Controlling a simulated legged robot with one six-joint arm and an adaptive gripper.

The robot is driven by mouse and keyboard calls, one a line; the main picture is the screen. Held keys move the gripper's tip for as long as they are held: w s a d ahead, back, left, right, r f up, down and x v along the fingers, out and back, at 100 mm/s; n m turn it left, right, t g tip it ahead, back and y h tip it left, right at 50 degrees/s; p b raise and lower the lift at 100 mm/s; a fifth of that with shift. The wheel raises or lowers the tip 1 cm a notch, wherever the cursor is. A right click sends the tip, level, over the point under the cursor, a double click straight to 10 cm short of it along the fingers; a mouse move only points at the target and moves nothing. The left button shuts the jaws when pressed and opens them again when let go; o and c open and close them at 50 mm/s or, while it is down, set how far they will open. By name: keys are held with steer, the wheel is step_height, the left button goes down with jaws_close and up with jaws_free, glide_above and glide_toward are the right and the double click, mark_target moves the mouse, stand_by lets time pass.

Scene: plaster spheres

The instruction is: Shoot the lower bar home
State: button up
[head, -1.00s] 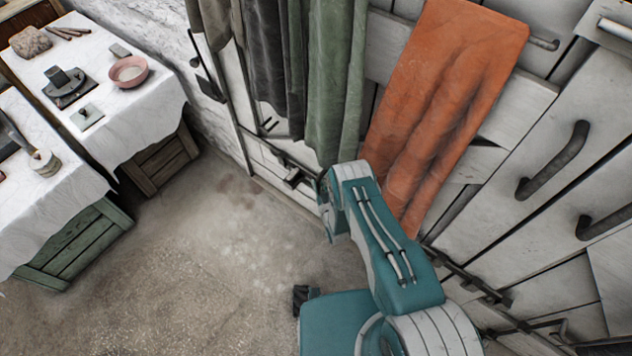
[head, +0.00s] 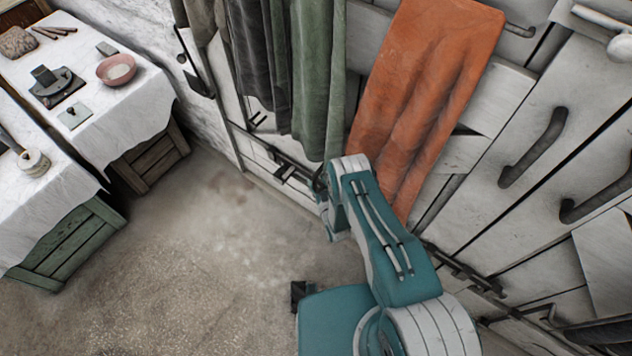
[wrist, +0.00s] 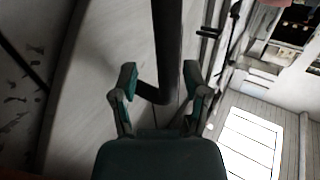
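In the head view a dark metal bar (head: 282,166) runs low along the white plank door, left of my arm. A second dark bar length (head: 465,270) shows low on the planks right of my arm; I cannot tell whether they are one piece. My gripper is hidden behind my arm in the head view. In the wrist view my gripper (wrist: 159,84) is open, its two fingers spread. A dark bar (wrist: 167,40) with a short bent end shows between and beyond the fingers. I cannot tell whether they touch it, or which bar it is.
An orange cloth (head: 425,85) and green cloth (head: 318,80) hang against the door above my arm. Dark handles (head: 533,148) stick out on the right. Tables with white cloths (head: 130,110) stand at left. The floor (head: 200,250) between is clear.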

steer(key=v, duration=1.2)
stand_by(0.4)
